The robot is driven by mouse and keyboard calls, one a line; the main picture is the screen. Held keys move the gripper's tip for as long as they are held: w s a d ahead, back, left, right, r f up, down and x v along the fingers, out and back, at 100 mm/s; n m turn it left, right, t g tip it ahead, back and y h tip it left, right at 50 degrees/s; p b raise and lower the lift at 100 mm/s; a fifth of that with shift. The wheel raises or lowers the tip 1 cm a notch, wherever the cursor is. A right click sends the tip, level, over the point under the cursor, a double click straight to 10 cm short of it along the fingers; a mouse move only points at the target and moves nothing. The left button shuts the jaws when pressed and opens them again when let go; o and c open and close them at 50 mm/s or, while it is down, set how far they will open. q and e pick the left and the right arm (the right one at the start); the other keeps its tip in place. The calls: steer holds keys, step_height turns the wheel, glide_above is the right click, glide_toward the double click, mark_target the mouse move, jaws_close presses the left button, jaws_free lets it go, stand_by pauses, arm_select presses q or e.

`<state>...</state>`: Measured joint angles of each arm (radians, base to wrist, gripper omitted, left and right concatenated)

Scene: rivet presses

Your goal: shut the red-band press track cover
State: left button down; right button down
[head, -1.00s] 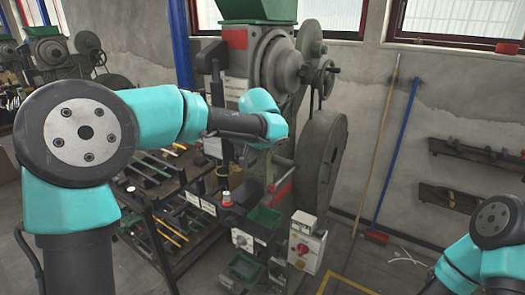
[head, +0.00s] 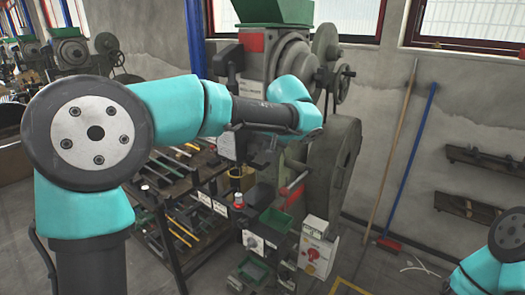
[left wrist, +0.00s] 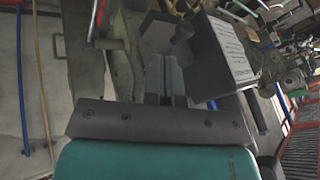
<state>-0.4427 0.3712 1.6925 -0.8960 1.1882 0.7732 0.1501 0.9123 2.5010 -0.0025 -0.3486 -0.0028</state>
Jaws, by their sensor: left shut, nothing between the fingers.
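The press with the red band (head: 251,42) stands in the middle of the head view, green-grey with a large flywheel (head: 334,158). My left arm crosses in front of it and hides part of its middle. A dark plate with printed lines (left wrist: 225,55) is beside the fingers in that view. I cannot clearly make out the track cover or its position. My right gripper is out of view.
A broom (head: 405,150) leans on the wall at right.

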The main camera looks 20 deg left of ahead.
arm_select(q)
steer(key=v, duration=0.6)
steer(key=shift+s+r, duration=0.3)
steer(key=shift+r, duration=0.05)
steer(key=shift+d+f, duration=0.1)
step_height(320, 180, down, 35)
steer(key=s+m+g+h, duration=0.1)
steer(key=m+g+h, duration=0.15)
steer(key=h, duration=0.25)
steer(key=s+a+f+n+h, duration=0.1)
steer(key=s+a+f+n, duration=0.1)
steer(key=s+f, duration=0.9)
steer(key=s+a+f+n+h, duration=0.2)
steer(key=s+a+f, duration=0.1)
steer(key=s+f, duration=0.9)
step_height(320, 180, down, 2)
steer(key=shift+s+a+f+g, duration=0.1)
steer(key=shift+s+a+g, duration=0.15)
steer(key=shift+a+g, duration=0.15)
steer(key=shift+d, duration=0.1)
